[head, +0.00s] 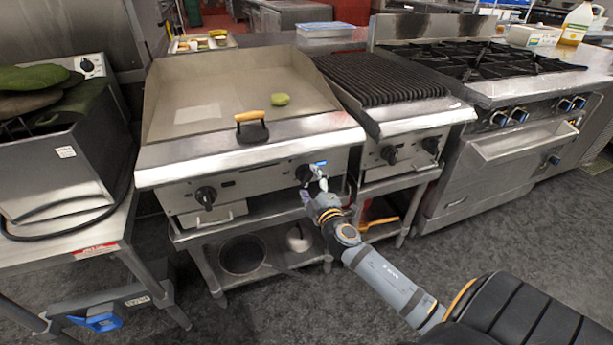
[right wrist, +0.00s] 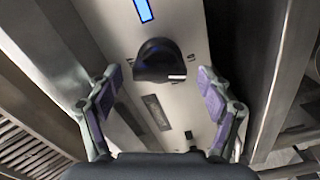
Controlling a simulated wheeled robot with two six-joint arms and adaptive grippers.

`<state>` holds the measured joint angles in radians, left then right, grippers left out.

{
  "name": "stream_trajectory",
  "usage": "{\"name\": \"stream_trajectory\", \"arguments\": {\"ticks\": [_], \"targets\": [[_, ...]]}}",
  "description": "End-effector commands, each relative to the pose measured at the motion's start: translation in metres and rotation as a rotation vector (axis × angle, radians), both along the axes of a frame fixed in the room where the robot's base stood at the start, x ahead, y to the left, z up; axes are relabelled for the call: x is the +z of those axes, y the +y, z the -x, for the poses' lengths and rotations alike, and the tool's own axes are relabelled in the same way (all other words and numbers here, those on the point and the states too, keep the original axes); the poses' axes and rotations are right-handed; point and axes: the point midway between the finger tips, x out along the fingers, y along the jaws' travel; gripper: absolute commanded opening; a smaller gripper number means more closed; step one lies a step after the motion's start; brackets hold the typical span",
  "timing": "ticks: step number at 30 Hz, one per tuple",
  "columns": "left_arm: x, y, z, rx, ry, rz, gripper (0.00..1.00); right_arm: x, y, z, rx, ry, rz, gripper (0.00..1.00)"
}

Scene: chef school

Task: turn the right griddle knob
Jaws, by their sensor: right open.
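The flat griddle (head: 230,90) stands in the middle of the head view. Its right knob (head: 304,173) is black and sits on the steel front panel, partly hidden by my right gripper (head: 316,186). In the right wrist view the black knob (right wrist: 160,62), with a white mark on its edge, lies between and a little beyond the purple-padded fingers of my right gripper (right wrist: 158,80). The fingers are open, with a gap on each side of the knob. My left gripper is not in view.
The griddle's left knob (head: 206,196) is on the same panel. A blue strip (right wrist: 143,10) is beside the right knob. A ribbed grill (head: 380,78) adjoins at right.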

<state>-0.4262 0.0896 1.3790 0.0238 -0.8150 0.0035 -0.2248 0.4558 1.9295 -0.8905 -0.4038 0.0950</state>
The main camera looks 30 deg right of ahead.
Motion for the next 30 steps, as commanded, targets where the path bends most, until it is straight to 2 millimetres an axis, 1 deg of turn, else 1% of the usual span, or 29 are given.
{"name": "stream_trajectory", "arguments": {"ticks": [1, 3, 6, 9, 15, 16, 27, 28, 30], "targets": [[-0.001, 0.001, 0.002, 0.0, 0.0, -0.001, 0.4, 0.003, -0.002, -0.009, 0.0, -0.003, -0.001, 0.79], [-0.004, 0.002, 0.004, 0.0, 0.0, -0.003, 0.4, 0.001, -0.004, -0.019, 0.0, -0.001, -0.001, 0.79], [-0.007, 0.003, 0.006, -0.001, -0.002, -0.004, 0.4, 0.001, -0.006, -0.027, 0.0, 0.0, -0.001, 0.79], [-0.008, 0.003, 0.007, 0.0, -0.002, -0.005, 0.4, 0.0, -0.007, -0.031, 0.001, 0.0, 0.001, 0.79], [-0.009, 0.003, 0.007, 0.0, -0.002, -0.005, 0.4, 0.0, -0.007, -0.031, 0.001, 0.001, 0.001, 0.79], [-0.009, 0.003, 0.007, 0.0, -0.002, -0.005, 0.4, 0.0, -0.007, -0.031, 0.001, 0.001, 0.001, 0.78], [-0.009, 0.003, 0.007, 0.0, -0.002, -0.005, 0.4, -0.001, -0.007, -0.031, 0.001, 0.001, 0.0, 0.28], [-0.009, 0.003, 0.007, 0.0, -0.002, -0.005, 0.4, -0.001, -0.007, -0.031, 0.001, 0.001, 0.0, 0.25], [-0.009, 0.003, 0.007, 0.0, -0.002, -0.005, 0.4, -0.001, -0.007, -0.031, 0.001, 0.0, -0.001, 0.25]]}}
